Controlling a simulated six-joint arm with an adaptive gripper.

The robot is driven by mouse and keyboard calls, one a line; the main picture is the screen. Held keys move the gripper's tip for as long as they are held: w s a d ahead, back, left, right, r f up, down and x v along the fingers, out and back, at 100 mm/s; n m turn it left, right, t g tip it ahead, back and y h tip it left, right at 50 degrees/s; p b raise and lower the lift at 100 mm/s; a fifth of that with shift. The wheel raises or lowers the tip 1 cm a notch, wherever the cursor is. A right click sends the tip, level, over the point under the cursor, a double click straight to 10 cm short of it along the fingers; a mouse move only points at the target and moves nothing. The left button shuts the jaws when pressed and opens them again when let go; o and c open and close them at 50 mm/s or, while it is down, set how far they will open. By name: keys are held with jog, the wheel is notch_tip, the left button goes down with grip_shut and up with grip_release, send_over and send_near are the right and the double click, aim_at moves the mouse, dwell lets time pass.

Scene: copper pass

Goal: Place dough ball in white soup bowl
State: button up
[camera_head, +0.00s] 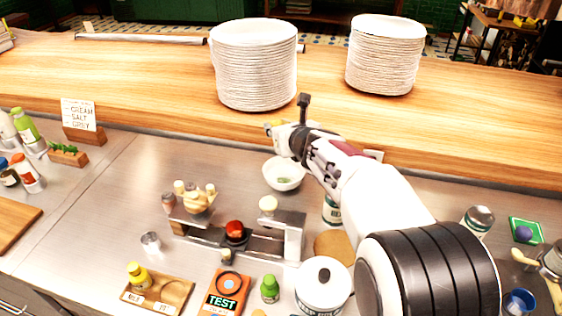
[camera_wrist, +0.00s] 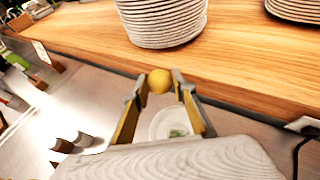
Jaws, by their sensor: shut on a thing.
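My gripper (camera_wrist: 160,88) is shut on a round yellow dough ball (camera_wrist: 159,80), held between its two fingertips in the wrist view. The white soup bowl (camera_wrist: 160,126) shows between the fingers, behind and below the ball, with something green inside. In the head view the bowl (camera_head: 283,184) stands on the steel counter near the wooden ledge. My gripper (camera_head: 274,128) is above and beyond it, near the ledge's front edge. The ball is apart from the bowl and cannot be made out clearly in the head view.
Two tall stacks of white plates (camera_head: 254,66) (camera_head: 384,56) stand on the wooden ledge (camera_head: 150,82). A metal stand (camera_head: 268,243) with several items is in front of the bowl. A lidded white pot (camera_head: 322,290) stands at the front. Open steel lies left of the bowl.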

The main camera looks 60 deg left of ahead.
jog(key=shift+f, duration=2.75)
jog(key=shift+f, duration=0.1)
jog(key=shift+f, duration=1.95)
jog(key=shift+f, duration=0.25)
jog(key=o, duration=1.1)
jog(key=shift+c, duration=0.2)
jog(key=shift+d+r, duration=0.1)
jog(key=shift+r, duration=0.2)
jog(key=v, duration=1.1)
jog(key=shift+d, duration=0.35)
